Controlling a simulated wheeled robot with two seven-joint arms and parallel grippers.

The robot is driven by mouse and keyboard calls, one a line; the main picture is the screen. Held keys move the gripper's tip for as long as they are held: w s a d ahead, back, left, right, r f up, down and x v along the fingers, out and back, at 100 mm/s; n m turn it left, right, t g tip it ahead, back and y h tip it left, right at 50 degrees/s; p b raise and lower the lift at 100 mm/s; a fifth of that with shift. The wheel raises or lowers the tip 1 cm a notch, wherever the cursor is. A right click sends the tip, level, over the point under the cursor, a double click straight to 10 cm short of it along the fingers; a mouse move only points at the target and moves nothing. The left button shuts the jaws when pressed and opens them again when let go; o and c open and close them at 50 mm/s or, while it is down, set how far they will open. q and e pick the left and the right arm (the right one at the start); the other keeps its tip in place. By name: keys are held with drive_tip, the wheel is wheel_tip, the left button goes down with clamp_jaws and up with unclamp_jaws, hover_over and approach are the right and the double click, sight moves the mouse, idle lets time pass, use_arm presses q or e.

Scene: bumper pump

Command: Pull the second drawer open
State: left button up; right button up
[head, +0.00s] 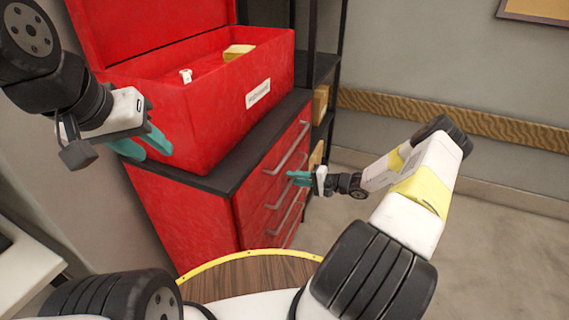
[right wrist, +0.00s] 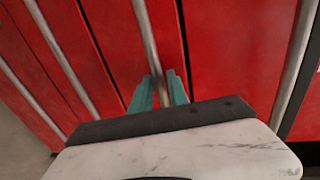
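The red cabinet (head: 188,215) has several drawers with long metal handles. The second drawer's handle (head: 272,203) is partly hidden by my right gripper (head: 298,178). In the right wrist view this handle (right wrist: 147,38) runs between the teal fingertips of my right gripper (right wrist: 160,78). The fingers stand apart, one on each side of the bar, and I see a small gap. The second drawer looks flush with its neighbours. The top drawer's handle (head: 288,149) also shows in the right wrist view (right wrist: 297,65). My left gripper (head: 150,148) is open and empty beside the red box.
An open red box (head: 215,120) with a white label stands on the cabinet's dark top (head: 262,150). It holds a yellow block (head: 238,51) and a small white item (head: 186,75). A dark shelf (head: 322,65) stands behind. The floor (head: 500,215) to the right is clear.

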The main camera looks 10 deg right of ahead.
drive_tip(key=shift+w+a, duration=0.15)
drive_tip(key=shift+a, duration=0.1)
clamp_jaws()
idle(1.4)
